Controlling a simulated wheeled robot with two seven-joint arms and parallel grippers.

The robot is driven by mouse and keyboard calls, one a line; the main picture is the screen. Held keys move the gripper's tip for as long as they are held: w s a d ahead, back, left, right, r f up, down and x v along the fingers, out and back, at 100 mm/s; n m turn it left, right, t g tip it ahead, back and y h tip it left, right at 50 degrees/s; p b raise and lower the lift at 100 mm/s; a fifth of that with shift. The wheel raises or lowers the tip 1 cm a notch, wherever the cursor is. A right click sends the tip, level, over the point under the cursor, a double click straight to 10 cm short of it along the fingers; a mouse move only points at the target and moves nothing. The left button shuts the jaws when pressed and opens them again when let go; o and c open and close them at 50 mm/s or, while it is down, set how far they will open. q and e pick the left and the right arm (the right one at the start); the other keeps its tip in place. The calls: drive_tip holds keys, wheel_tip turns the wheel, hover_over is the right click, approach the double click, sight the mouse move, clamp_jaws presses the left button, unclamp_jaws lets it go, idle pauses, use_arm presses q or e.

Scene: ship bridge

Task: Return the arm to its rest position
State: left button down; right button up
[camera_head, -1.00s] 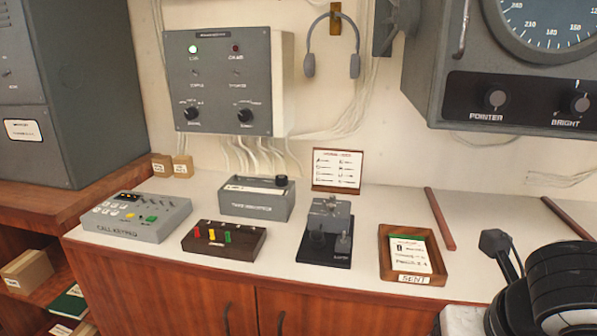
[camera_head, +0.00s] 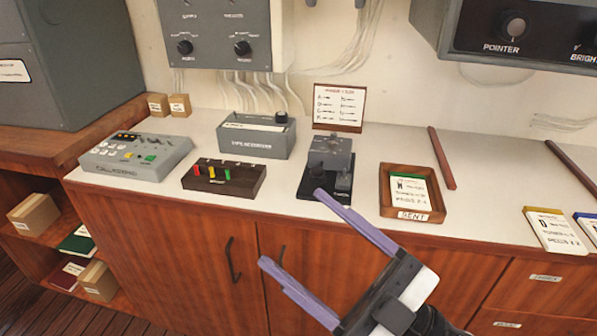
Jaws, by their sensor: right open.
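My right gripper (camera_head: 292,228) reaches in from the lower right, with two purple fingers spread apart and nothing between them. It hangs in front of the cabinet doors. Its upper fingertip overlaps the front of the black base of the key device (camera_head: 323,185) in the picture; I cannot tell whether they touch. My left gripper is not in view.
The white counter holds a call keypad (camera_head: 135,157), a dark block with coloured switches (camera_head: 222,179), a grey tape box (camera_head: 255,138), a wooden SENT tray (camera_head: 441,213) with a green-topped card, a sign (camera_head: 339,107) and loose cards (camera_head: 557,231) at right.

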drive_tip(key=w+d+f+m+t+h, duration=0.1)
drive_tip(key=d+f+m+h, duration=0.35)
drive_tip(key=f, duration=0.35)
drive_tip(key=w+d+f+m+t+h, duration=0.2)
drive_tip(key=d+f+m+h, duration=0.1)
drive_tip(key=f+m+h, duration=0.3)
drive_tip(key=w+d+f+m+t+h, duration=0.1)
drive_tip(key=d+f+m+h, duration=0.35)
drive_tip(key=f, duration=0.45)
drive_tip(key=s+d+f+m+g+h, duration=0.1)
drive_tip(key=s+f+g, duration=0.2)
drive_tip(key=s+f, duration=0.3)
drive_tip(key=s+d+f+m+g+h, duration=0.1)
drive_tip(key=s+f+m+g, duration=0.1)
drive_tip(key=s+f, duration=0.5)
wheel_tip(320, 180, down, 5)
drive_tip(key=shift+d+g+h, duration=0.25)
drive_tip(key=shift+g+h, duration=0.05)
drive_tip(key=shift+g, duration=0.6)
